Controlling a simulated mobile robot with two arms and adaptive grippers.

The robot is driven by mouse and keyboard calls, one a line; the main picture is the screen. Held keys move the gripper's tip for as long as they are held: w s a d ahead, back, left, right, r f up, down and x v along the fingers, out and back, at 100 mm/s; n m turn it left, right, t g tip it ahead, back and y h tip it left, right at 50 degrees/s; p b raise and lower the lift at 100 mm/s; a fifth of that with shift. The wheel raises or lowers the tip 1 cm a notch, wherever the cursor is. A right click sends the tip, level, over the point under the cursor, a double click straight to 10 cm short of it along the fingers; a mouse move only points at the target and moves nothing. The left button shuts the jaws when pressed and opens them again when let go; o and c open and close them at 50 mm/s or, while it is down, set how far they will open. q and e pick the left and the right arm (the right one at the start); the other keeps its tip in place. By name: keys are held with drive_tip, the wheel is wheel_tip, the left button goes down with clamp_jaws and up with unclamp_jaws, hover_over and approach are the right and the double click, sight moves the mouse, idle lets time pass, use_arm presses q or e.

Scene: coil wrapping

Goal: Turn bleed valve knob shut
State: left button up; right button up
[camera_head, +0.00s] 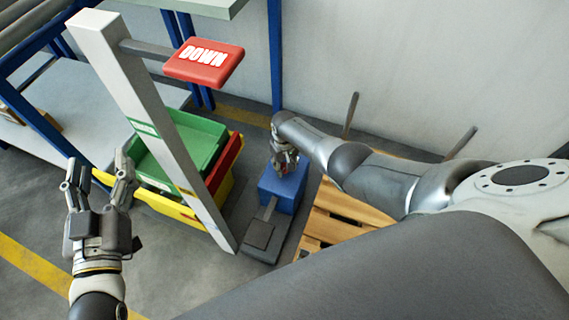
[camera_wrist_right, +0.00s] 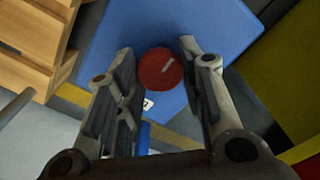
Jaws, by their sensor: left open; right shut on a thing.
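The bleed valve knob (camera_wrist_right: 160,68) is a round red disc with a short white mark slanting to the upper right. It sits on a blue box (camera_wrist_right: 200,30), which also shows in the head view (camera_head: 284,190). My right gripper (camera_wrist_right: 157,58) has its two fingers on either side of the knob and is shut on it. My left gripper (camera_head: 98,165) is open and empty, out at the left.
A grey pedal (camera_head: 262,234) lies in front of the blue box. A white post (camera_head: 150,130) carries a red DOWN paddle (camera_head: 204,60). Green (camera_head: 190,145), red and yellow bins stand behind the post. A wooden pallet (camera_head: 330,222) lies right of the box.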

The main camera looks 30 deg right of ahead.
sight(284, 167)
use_arm(q)
drive_tip(key=shift+f, duration=0.3)
use_arm(e)
drive_tip(key=shift+m, duration=0.3)
drive_tip(key=o, duration=1)
use_arm(q)
drive_tip(key=shift+a, duration=0.1)
use_arm(e)
drive_tip(key=shift+o, duration=0.2)
drive_tip(key=shift+r, duration=0.15)
wheel_tip(284, 167, up, 12)
drive_tip(key=shift+f, duration=0.2)
